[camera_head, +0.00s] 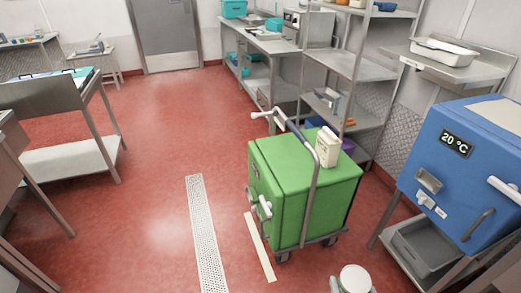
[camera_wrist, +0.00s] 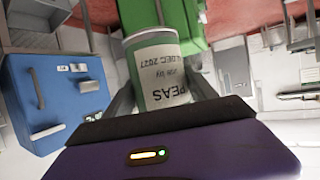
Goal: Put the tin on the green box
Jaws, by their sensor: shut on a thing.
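The tin (camera_wrist: 160,72), with a pale label reading "PEAS" upside down, sits between the two fingers of my gripper (camera_wrist: 158,92) in the wrist view. My gripper is shut on it. In the head view the tin's round pale top (camera_head: 356,278) shows at the bottom edge, in front of the green box and apart from it. The green box (camera_head: 283,160) is a wheeled cabinet with a grey push handle. It also shows behind the tin in the wrist view (camera_wrist: 165,15). A cream container (camera_head: 327,147) stands on its top, towards the right rear.
A blue cabinet (camera_head: 455,170) with a "20 °C" display stands at the right on a metal stand. Metal shelving (camera_head: 355,70) stands behind the green box. The handle rail (camera_head: 311,190) rises along the box's front right side. Red floor left of it is open.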

